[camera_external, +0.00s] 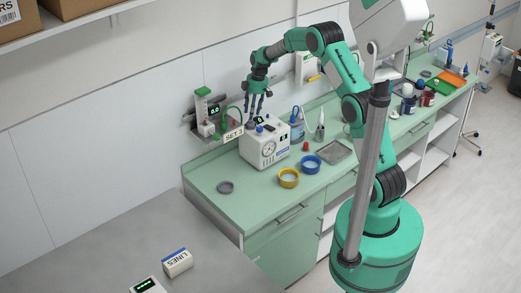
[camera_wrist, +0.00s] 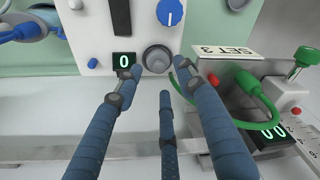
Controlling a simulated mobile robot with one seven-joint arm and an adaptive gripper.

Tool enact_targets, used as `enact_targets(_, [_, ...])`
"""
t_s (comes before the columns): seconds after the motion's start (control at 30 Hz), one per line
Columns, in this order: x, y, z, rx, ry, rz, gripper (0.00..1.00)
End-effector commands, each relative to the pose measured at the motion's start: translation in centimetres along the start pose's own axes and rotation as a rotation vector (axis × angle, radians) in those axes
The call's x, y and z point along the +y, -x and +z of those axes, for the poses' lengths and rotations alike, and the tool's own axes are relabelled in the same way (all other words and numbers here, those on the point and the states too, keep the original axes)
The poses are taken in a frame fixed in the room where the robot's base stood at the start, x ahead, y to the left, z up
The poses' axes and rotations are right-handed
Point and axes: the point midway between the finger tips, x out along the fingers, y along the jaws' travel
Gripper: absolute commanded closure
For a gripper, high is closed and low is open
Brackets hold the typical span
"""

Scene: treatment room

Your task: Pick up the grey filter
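My gripper (camera_external: 256,108) is above the white machine (camera_external: 264,147) on the green counter, pointing down. In the wrist view my gripper (camera_wrist: 158,75) has its three blue fingers spread, with nothing between them. A grey round part (camera_wrist: 157,59) on the machine's white panel shows between the two outer fingertips. It may be the grey filter; contact with the fingers cannot be seen. In the external view a flat grey disc (camera_external: 225,187) lies on the counter left of the machine. I cannot tell which of these grey things is the filter.
Beside the grey part are a lit display (camera_wrist: 124,60) and a blue knob (camera_wrist: 170,12). A device with a green tube (camera_wrist: 262,95) and a SET 3 sign (camera_wrist: 226,52) stand close on the right. Yellow (camera_external: 288,178) and blue (camera_external: 310,165) rings lie before the machine.

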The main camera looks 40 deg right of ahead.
Motion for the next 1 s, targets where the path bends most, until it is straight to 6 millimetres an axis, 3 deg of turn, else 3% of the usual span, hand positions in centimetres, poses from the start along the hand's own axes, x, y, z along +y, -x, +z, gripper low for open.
enact_targets(0.4, [0.1, -4.1, -0.1, 0.0, 0.0, -0.001, 0.61])
enact_targets(1.0, [0.2, -4.4, -0.1, 0.0, 0.0, 0.0, 0.61])
